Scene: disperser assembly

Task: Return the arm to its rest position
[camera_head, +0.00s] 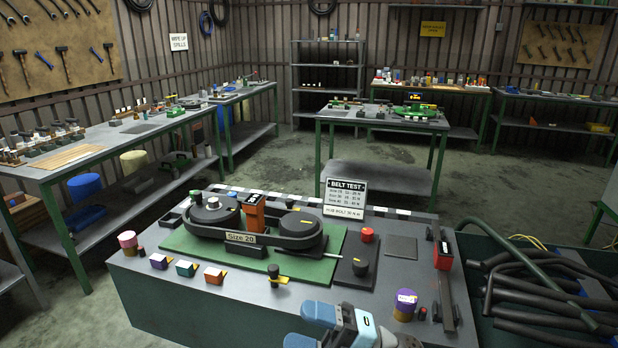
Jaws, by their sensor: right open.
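My right gripper (345,326) shows at the bottom edge of the head view, over the front of the grey workbench (190,307). It is blue, white and dark, and the bottom edge cuts it off. It is open, and I see nothing held in it. On the bench behind it, a black belt runs around two round pulleys on a green plate (185,243), with a "Size 20" label (240,238) in front. An orange block (254,211) stands upright between the pulleys. My left gripper is out of view.
A purple-and-yellow canister (405,304) stands close to the right of my gripper. A rail with a red block (443,255) lies along the bench's right side. Small coloured blocks line the front left. A bin of black hoses (540,275) stands at right.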

